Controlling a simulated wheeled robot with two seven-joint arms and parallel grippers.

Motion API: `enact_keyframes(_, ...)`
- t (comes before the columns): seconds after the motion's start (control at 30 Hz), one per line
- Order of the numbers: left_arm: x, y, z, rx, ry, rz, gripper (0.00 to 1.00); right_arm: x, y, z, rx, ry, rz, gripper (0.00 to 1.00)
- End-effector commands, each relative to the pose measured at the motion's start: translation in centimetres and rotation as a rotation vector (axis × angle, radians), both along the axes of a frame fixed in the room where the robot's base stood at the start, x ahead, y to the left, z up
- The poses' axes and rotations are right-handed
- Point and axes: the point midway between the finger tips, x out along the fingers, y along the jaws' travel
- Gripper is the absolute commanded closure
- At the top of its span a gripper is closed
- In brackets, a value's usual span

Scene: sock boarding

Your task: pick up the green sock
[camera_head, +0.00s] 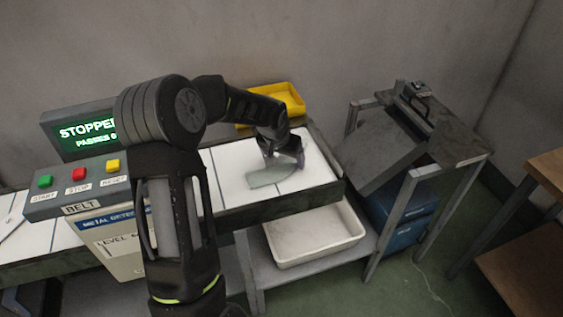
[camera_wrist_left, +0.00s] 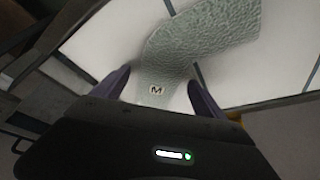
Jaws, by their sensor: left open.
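The green sock (camera_head: 270,176) is pale grey-green and lies flat on the white belt (camera_head: 230,165), near its right end. In the left wrist view the sock (camera_wrist_left: 200,45) shows a bent shape, a knitted texture and a small "M" mark near its close end. My left gripper (camera_head: 285,160) is over the sock. In the wrist view its two dark purple fingers (camera_wrist_left: 158,88) are apart, one on each side of the marked end. I cannot tell whether they touch the cloth. My right gripper is not in view.
A yellow bin (camera_head: 291,98) stands behind the belt. A white tray (camera_head: 315,236) sits on the shelf below. A metal cart (camera_head: 465,150) with a sloped plate stands at right. The control box (camera_head: 75,187) and a "STOPPED" display (camera_head: 75,132) are at left.

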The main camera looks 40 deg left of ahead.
Motion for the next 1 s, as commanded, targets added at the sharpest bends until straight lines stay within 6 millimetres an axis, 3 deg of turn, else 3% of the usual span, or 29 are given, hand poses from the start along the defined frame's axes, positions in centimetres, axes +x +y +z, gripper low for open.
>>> enact_keyframes(0.2, -0.01, -0.01, 0.02, 0.0, 0.0, 0.0, 0.17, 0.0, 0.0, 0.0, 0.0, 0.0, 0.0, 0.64)
enact_keyframes(1.0, -0.01, -0.02, 0.03, 0.0, 0.0, -0.001, 0.82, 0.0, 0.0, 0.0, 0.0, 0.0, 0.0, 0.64)
